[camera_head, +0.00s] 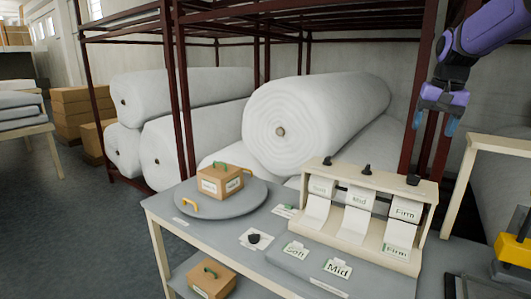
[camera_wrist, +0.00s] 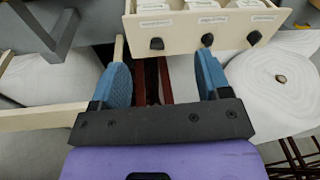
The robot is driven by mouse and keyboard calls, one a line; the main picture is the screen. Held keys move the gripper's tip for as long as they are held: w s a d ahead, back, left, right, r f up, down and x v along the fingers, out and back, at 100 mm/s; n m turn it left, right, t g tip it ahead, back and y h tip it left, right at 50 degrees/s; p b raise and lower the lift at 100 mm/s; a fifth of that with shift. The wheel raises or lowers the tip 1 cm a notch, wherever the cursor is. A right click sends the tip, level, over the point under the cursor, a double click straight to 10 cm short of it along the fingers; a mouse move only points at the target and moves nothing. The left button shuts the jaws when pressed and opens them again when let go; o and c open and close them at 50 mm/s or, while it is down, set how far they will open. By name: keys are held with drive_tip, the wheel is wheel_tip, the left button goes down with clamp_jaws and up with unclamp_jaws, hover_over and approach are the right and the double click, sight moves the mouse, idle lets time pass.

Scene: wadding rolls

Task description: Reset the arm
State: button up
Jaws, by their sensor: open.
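My gripper (camera_head: 438,117) is raised at the upper right in the head view, purple with blue fingertips, in front of the dark red rack. In the wrist view my gripper (camera_wrist: 166,85) has its two blue fingers spread apart with nothing between them. The dispenser box (camera_head: 428,218) with several strips marked "Mid" and "Firm" stands on the table below and to the left of it, clear of the fingers. The box's knobbed side also shows at the top of the wrist view (camera_wrist: 180,38).
The grey table (camera_head: 170,213) holds a round turntable (camera_head: 225,213) with a small wooden box (camera_head: 220,182), and label cards (camera_head: 337,268). Big white wadding rolls (camera_head: 300,125) lie on the dark red rack (camera_head: 183,120) behind. A wooden frame (camera_head: 463,180) stands at right, near a yellow object (camera_head: 514,250).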

drive_tip(key=s+a+f+n+t, duration=0.1)
drive_tip(key=s+a, duration=0.2)
drive_tip(key=s, duration=0.7)
drive_tip(key=s+a+f+n+t, duration=0.1)
drive_tip(key=s+a, duration=0.3)
drive_tip(key=s, duration=0.7)
drive_tip(key=s+a+f+n+t, duration=0.1)
drive_tip(key=s+a+f+n, duration=0.1)
drive_tip(key=s, duration=0.8)
drive_tip(key=shift+s+a+n, duration=0.2)
drive_tip(key=shift+a+n, duration=0.3)
drive_tip(key=shift+a, duration=0.5)
drive_tip(key=shift+f, duration=0.1)
